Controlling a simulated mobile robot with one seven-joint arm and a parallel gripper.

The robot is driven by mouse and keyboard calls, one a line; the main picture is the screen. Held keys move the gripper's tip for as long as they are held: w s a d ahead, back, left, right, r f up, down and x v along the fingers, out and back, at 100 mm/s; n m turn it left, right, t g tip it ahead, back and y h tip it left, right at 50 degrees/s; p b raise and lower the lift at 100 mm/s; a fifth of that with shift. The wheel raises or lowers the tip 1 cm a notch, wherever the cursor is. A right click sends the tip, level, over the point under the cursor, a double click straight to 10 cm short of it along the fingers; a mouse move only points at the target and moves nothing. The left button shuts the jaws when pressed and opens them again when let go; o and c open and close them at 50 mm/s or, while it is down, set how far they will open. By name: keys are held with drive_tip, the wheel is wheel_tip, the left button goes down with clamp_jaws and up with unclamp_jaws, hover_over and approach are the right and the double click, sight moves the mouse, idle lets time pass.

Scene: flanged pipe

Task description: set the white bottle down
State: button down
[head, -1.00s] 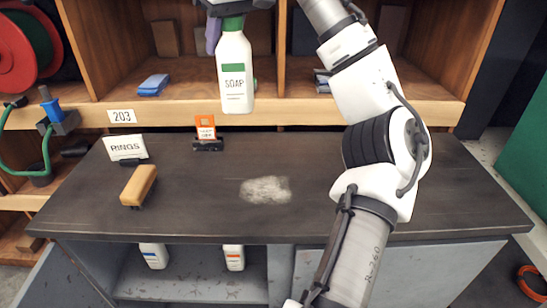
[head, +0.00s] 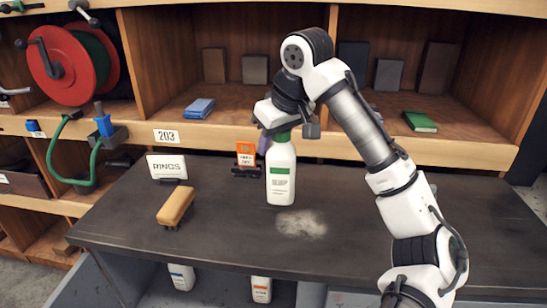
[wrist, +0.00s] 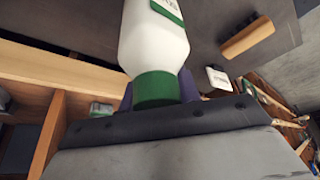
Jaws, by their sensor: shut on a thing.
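The white bottle (head: 281,178) has a green cap and a green-and-white soap label. It is upright over the dark bench top (head: 345,185); whether its base touches the surface I cannot tell. My gripper (head: 279,134) is above it, shut on the bottle at its green cap. In the wrist view the white bottle (wrist: 153,42) hangs from the jaws by its green cap, and the purple fingers of my gripper (wrist: 157,92) show on both sides of the cap. The bottle partly hides the bench behind it.
A pale dusty patch (head: 301,223) lies just in front of the bottle. An orange card in a stand (head: 246,155) is close on its left. A wooden brush (head: 175,206) and a RINGS sign (head: 167,167) are farther left. The bench right of the patch looks clear.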

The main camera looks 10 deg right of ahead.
drive_tip(key=shift+f, duration=2.2)
drive_tip(key=c, duration=1.1)
unclamp_jaws()
drive_tip(key=shift+o, duration=0.5)
